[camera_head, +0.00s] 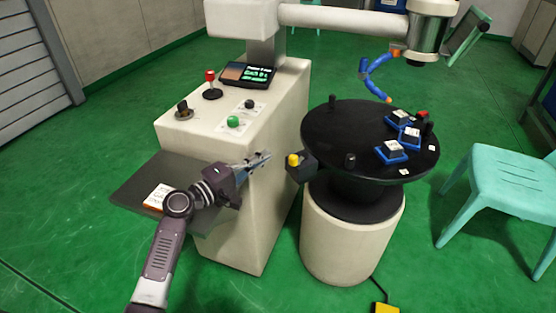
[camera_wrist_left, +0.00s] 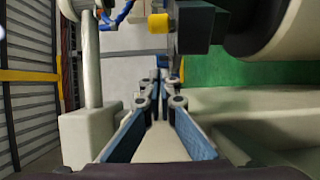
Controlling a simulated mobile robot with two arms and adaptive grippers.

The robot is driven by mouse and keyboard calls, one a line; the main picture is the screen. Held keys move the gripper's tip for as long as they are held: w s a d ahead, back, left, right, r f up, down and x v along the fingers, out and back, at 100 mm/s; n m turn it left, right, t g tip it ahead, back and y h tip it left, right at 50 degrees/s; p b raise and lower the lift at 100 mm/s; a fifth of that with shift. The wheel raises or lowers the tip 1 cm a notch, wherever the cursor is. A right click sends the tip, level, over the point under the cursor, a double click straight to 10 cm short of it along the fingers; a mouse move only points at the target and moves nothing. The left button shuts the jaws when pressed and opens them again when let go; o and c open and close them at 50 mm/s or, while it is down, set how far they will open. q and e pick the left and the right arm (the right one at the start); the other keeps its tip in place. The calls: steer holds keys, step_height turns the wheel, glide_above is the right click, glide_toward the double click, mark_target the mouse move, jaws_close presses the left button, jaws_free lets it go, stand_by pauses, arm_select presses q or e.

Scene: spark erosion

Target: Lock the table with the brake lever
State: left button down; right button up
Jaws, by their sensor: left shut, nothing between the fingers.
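The round black table (camera_head: 340,125) stands on a cream pedestal at the right of the machine. A black block (camera_head: 301,169) juts from its left edge and carries a short yellow-capped lever (camera_head: 293,160), which looks like the brake lever. My left gripper (camera_head: 266,157) is shut and empty, a little to the left of the yellow cap and apart from it. In the left wrist view the yellow cap (camera_wrist_left: 158,23) and its black block (camera_wrist_left: 195,28) show above the closed fingertips (camera_wrist_left: 161,85). My right gripper is not in view.
The cream console (camera_head: 240,185) with a red-topped stick (camera_head: 210,78), a green button (camera_head: 233,122) and a screen stands at the left. Small blue-based pieces (camera_head: 391,152) and black knobs sit on the table. A mint chair (camera_head: 505,180) is at the right.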

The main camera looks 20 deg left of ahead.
arm_select(q)
steer(key=shift+w+d+p, duration=0.1)
steer(key=shift+d+p, duration=0.35)
steer(key=shift+d, duration=1.8)
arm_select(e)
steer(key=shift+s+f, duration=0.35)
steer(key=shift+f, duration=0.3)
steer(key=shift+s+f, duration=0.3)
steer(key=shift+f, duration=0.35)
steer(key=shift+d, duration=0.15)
